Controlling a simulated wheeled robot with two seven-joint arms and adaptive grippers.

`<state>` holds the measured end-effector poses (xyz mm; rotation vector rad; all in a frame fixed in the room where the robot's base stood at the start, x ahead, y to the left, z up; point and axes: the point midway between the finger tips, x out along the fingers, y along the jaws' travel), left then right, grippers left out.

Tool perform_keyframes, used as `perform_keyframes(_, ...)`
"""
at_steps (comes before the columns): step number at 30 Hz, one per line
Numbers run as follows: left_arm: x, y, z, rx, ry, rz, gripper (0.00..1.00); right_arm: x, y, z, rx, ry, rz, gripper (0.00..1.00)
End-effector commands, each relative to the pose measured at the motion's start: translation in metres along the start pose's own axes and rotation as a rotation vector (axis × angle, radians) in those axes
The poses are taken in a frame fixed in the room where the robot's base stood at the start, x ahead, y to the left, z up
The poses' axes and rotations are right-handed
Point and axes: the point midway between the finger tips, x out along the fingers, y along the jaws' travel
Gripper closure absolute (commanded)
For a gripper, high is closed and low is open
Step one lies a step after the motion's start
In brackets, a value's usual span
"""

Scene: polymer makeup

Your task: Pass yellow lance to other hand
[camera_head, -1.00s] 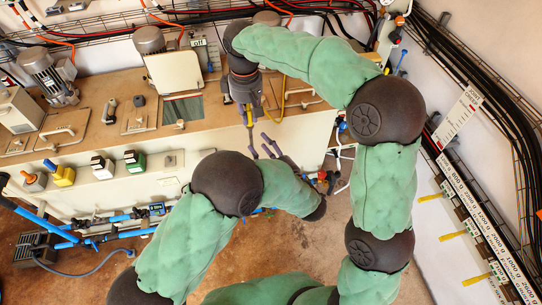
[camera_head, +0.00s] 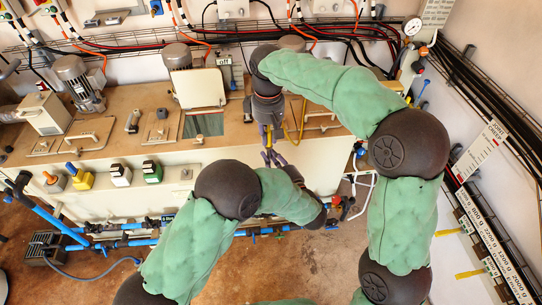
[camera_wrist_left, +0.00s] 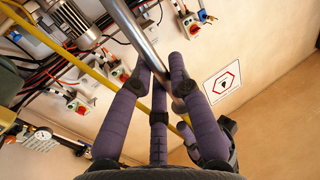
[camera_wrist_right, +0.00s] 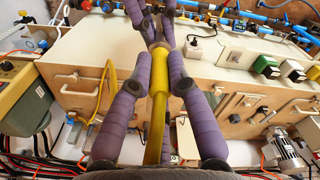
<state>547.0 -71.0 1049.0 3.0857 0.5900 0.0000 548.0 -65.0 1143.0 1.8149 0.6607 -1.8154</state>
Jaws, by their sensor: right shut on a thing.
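The yellow lance (camera_wrist_right: 157,104) lies between the purple fingers of my right gripper (camera_wrist_right: 158,75), which is shut on its yellow section. In the head view a small yellow part of the lance (camera_head: 269,137) shows below my right gripper (camera_head: 268,132). My left gripper (camera_head: 273,157) is just below and close to it. In the left wrist view a bare metal tube (camera_wrist_left: 140,35), seemingly the lance's other section, runs between the fingers of my left gripper (camera_wrist_left: 161,72). These fingers look open around it; contact is unclear.
The long wooden-topped bench (camera_head: 122,136) with switches and motors stands behind the grippers. A yellow hose (camera_head: 298,125) hangs near my right gripper. Blue pipes (camera_head: 130,240) run low along the bench front. Brown floor below the bench is partly clear.

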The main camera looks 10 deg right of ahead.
Motion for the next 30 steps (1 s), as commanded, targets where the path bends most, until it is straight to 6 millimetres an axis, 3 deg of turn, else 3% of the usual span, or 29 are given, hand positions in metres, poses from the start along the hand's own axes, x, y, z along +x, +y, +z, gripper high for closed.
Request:
perform_keyframes(2,0.0,0.001,0.0,0.0,0.0,0.002,1.0,0.0,-0.001,0.0,0.0,0.001,-0.002,1.0)
perform_keyframes(3,0.0,0.001,0.0,0.0,0.0,0.002,1.0,0.0,-0.001,0.0,0.0,0.001,-0.002,0.73)
perform_keyframes(5,0.0,0.001,0.0,0.0,0.0,0.003,1.0,0.0,-0.001,0.0,0.0,0.001,-0.002,0.56)
perform_keyframes(6,0.0,0.001,0.0,0.0,0.0,0.002,1.0,0.0,-0.001,0.0,0.0,0.001,-0.002,0.54)
perform_keyframes(19,0.0,0.001,0.0,0.0,0.0,0.002,1.0,-0.009,-0.001,-0.001,0.0,0.002,-0.001,0.54)
perform_keyframes(30,0.0,0.001,0.0,0.0,0.0,0.002,1.0,-0.076,0.0,-0.002,0.0,0.004,0.0,0.54)
